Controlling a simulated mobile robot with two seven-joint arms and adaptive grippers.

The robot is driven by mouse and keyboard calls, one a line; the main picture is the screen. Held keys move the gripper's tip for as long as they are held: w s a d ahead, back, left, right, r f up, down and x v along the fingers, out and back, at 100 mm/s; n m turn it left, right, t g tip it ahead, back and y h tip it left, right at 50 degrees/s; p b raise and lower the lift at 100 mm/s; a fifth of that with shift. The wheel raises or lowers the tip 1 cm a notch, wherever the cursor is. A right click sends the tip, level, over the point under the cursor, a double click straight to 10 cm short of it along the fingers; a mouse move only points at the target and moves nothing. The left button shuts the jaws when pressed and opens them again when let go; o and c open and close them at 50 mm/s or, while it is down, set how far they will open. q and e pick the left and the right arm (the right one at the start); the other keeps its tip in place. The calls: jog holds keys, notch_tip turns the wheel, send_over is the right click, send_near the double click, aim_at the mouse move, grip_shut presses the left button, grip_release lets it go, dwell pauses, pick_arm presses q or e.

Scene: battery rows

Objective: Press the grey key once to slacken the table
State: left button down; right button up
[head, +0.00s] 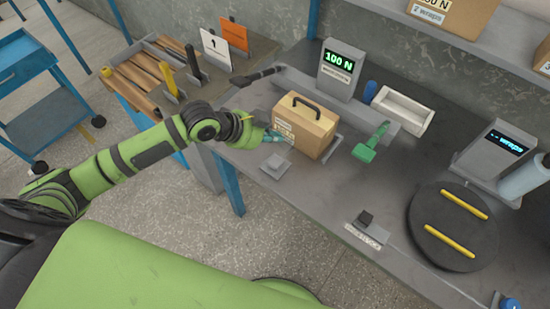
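A light grey square key (275,162) sits on a flat grey plate at the bench's near left edge. A darker grey block-shaped key (365,218) stands on a labelled plate nearer the front; its label is too small to read. My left gripper (277,137) reaches in from the left, its teal fingertips just above and behind the light grey key, beside the box's left face. Whether its fingers are open or shut is too small to tell. A tan box (312,128) with a dark handle stands by it. My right gripper is out of view.
A display (341,64) reading 100 N stands behind the box. A green tool (371,143) and a white tray (402,110) lie to its right. A dark round turntable (453,250) with two yellow strips and a "wraps" display (497,150) are at the right.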

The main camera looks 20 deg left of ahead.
pick_arm(q)
jog(key=shift+f, duration=0.15)
jog(key=b, duration=0.7)
send_over(278, 161)
jog(key=s+a, duration=0.1)
notch_tip(278, 161, down, 7)
jog(key=shift+r, duration=0.1)
jog(key=shift+f+b, duration=0.5)
jog(key=shift+f, duration=0.4)
jog(key=shift+f, duration=0.4)
jog(key=shift+f+b, duration=0.7)
jog(key=shift+f, duration=0.25)
dwell(0.8)
jog(key=shift+r, duration=0.1)
jog(key=shift+r+p, duration=1.25)
jog(key=shift+p, duration=0.05)
